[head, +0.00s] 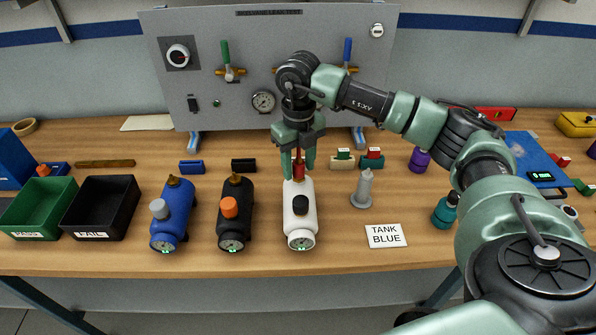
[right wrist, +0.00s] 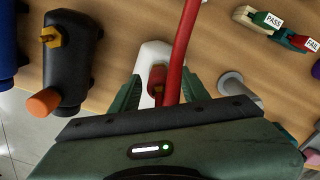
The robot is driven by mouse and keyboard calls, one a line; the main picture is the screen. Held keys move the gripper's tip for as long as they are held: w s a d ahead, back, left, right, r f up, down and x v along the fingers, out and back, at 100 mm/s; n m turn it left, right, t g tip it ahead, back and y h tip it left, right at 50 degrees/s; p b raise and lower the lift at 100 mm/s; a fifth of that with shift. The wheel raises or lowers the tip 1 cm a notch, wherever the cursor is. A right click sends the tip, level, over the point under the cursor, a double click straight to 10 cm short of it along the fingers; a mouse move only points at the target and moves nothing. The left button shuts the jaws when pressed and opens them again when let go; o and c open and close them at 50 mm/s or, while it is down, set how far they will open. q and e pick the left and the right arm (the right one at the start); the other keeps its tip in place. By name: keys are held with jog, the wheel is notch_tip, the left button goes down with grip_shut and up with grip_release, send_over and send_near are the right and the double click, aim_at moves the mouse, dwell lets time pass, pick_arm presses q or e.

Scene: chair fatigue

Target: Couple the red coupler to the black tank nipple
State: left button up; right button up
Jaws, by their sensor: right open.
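The black tank (head: 235,208) lies on the table between the blue tank (head: 171,216) and the white tank (head: 299,225). Its brass nipple (head: 235,178) is bare at the far end and also shows in the right wrist view (right wrist: 48,36). The red coupler (head: 298,170) is at the far end of the white tank, with a red hose (right wrist: 184,45) running from it. Whether it is locked on a nipple there is hidden. My right gripper (head: 298,168) points down with its open fingers on either side of the coupler. My left gripper is not in view.
A grey panel (head: 215,110) with valves and a gauge stands behind. A green bin (head: 38,228) and a black bin (head: 102,236) are at left. A grey cone-shaped part (head: 364,192) and a TANK BLUE card (head: 385,236) are right of the white tank.

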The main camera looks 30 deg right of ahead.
aim_at(299, 157)
grip_shut()
jog(key=shift+r, duration=0.1)
jog(key=shift+r, duration=0.15)
jog(key=shift+r+p, duration=1)
jog(key=shift+r, duration=0.45)
jog(key=shift+r+p, duration=1.25)
jog(key=shift+r, duration=0.75)
